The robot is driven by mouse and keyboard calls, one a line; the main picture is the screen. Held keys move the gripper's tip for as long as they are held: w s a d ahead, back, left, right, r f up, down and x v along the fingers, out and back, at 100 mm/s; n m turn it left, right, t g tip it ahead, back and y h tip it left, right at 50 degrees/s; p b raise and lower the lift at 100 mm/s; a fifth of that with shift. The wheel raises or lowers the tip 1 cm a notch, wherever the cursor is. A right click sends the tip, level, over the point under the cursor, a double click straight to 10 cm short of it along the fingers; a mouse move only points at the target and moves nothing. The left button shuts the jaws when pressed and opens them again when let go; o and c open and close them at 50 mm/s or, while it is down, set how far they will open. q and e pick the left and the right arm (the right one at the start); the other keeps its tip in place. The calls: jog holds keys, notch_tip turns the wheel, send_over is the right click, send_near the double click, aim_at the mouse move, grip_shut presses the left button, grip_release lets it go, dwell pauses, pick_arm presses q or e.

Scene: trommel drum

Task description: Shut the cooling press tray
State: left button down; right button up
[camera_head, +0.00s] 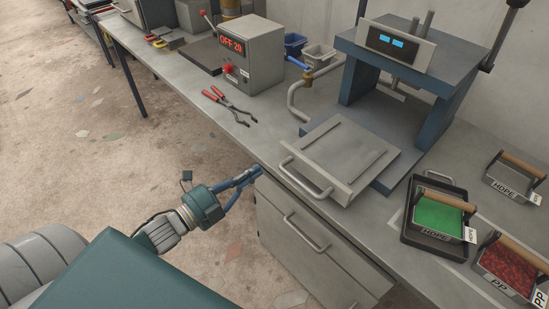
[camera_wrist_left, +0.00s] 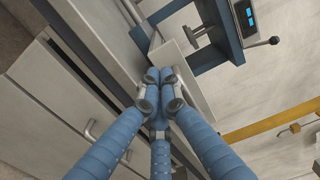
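The cooling press is a blue frame (camera_head: 425,62) with a small blue display, standing on the bench at upper right. Its grey flat tray (camera_head: 340,150) sticks out toward the bench's front edge, with a bar handle (camera_head: 303,180) on its front. My left gripper (camera_head: 257,171) is left of the handle, at the bench's front edge, apart from the handle in the head view. Its blue fingers meet at the tips in the left wrist view (camera_wrist_left: 158,78), with nothing seen between them. The tray's pale side shows partly behind the fingers there. My right gripper is out of view.
A drawer cabinet (camera_head: 308,245) with a handle is under the bench. A black tray with a green-filled scoop (camera_head: 435,214) and other scoops lie to the right.

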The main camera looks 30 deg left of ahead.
aim_at(282, 154)
pick_arm(q)
jog(key=p+x, duration=0.1)
jog(key=x, duration=0.5)
jog(key=shift+w+r, duration=0.1)
jog(key=shift+w, duration=0.05)
jog(key=shift+w+d, duration=0.25)
jog(key=shift+w, duration=0.5)
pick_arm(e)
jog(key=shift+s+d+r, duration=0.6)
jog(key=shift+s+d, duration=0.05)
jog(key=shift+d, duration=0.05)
pick_arm(q)
jog(key=shift+d, duration=0.1)
